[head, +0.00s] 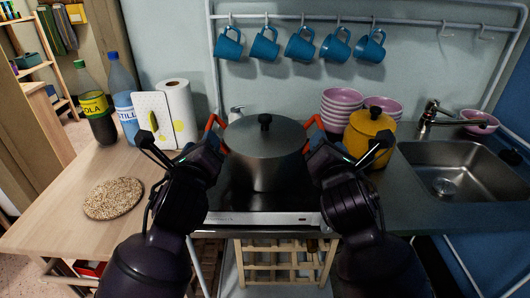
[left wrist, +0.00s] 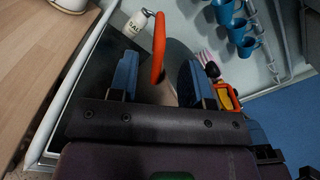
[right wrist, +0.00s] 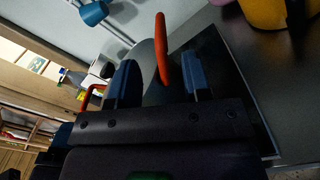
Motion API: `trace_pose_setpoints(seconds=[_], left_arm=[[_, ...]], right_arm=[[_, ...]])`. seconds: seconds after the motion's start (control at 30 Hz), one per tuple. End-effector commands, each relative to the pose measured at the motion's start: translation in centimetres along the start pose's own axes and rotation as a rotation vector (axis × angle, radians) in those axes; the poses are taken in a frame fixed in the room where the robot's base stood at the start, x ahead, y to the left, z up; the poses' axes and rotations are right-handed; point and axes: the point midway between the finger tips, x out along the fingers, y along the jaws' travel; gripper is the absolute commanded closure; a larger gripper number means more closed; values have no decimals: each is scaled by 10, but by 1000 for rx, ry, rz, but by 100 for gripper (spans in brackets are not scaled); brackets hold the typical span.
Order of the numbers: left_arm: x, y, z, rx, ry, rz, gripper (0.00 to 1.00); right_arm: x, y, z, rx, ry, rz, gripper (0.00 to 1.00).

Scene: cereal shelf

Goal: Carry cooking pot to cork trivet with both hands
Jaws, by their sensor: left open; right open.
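The steel cooking pot (head: 264,150) with a lid and orange-red side handles stands on the dark cooktop (head: 262,203). The round cork trivet (head: 114,199) lies on the wooden counter at the left. My left gripper (head: 214,150) is at the pot's left side. In the left wrist view its open fingers (left wrist: 157,78) have the orange handle (left wrist: 158,48) between them. My right gripper (head: 314,150) is at the pot's right side. In the right wrist view its open fingers (right wrist: 155,82) have the other handle (right wrist: 161,48) between them. Whether any finger touches a handle cannot be told.
A yellow pot (head: 368,138) and pink bowls (head: 343,104) stand right of the pot. Bottles (head: 97,116), a white board (head: 153,121) and a paper roll (head: 176,108) stand behind the trivet. Blue mugs (head: 300,45) hang above. The sink (head: 463,170) is at the right.

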Motion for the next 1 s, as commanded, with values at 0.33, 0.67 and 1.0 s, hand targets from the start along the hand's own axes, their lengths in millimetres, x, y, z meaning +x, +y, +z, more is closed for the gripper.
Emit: trace_pose_setpoints(seconds=[0.33,0.67,1.0], left_arm=[[55,-1,1,-2,-1,-1,56],[83,0,0,-1,0,0,56],[85,0,0,-1,0,-1,56]], right_arm=[[55,0,1,0,-2,0,56],[83,0,0,1,0,0,56],[85,0,0,0,0,0,56]])
